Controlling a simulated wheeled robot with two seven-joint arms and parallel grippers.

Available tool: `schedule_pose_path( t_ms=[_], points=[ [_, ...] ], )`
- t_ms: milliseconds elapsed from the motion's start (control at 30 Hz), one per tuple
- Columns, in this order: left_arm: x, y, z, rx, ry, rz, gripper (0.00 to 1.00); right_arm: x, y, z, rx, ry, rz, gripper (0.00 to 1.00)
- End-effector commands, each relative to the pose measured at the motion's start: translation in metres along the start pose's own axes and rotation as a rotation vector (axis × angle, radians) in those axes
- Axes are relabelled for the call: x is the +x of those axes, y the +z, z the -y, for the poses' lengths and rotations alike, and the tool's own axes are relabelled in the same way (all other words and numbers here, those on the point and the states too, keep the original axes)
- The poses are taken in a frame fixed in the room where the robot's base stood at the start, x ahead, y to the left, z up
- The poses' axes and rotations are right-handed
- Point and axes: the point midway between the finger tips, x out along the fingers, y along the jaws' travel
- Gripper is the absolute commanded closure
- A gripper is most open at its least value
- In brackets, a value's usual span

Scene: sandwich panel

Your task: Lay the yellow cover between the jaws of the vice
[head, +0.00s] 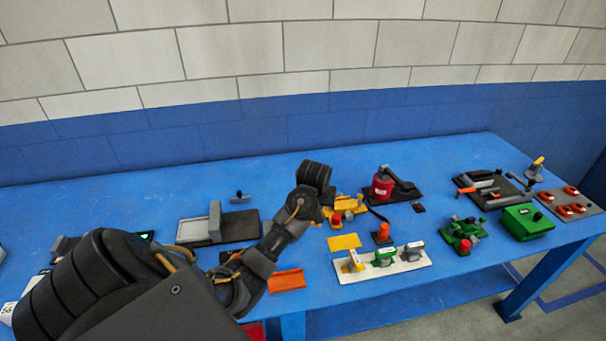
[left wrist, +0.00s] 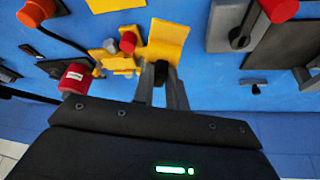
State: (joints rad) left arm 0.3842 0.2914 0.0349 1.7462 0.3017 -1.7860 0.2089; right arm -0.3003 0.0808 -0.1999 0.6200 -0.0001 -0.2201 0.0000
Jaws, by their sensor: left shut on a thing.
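In the left wrist view, my left gripper (left wrist: 162,85) is shut on the yellow cover (left wrist: 166,40), a bent yellow piece that sticks out past the fingertips. In the head view, my left arm reaches over the table and the dark wrist hides the fingers; I cannot separate the cover there from the yellow device behind. My right gripper is not in view.
A yellow device (head: 345,205) with a red knob stands close beside my gripper. A red can (head: 381,187), an orange cylinder (head: 383,232), a flat yellow plate (head: 344,242) and a white board of clamps (head: 408,260) lie to the right. An orange tray (head: 287,280) is in front.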

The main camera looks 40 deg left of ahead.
Motion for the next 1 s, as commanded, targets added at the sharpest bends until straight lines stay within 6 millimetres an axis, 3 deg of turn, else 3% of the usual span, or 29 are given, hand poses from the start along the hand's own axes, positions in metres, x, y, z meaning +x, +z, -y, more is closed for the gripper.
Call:
schedule_pose_path(
  t_ms=[33,200,400,600,767,1000],
  points=[
    [-0.002,0.033,-0.013,0.063,0.030,0.004,1.00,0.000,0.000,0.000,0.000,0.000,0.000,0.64],
    [-0.024,0.130,-0.043,0.264,0.117,0.002,1.00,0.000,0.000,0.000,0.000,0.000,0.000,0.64],
    [-0.056,0.210,-0.057,0.417,0.183,0.000,1.00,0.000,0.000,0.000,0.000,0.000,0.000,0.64],
    [-0.083,0.257,-0.061,0.497,0.221,-0.001,1.00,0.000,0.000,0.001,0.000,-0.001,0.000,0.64],
    [-0.101,0.284,-0.062,0.542,0.241,-0.001,1.00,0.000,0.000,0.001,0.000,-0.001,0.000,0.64],
    [-0.062,0.300,-0.062,0.538,0.239,-0.001,1.00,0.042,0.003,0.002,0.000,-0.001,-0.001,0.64]
  ],
)
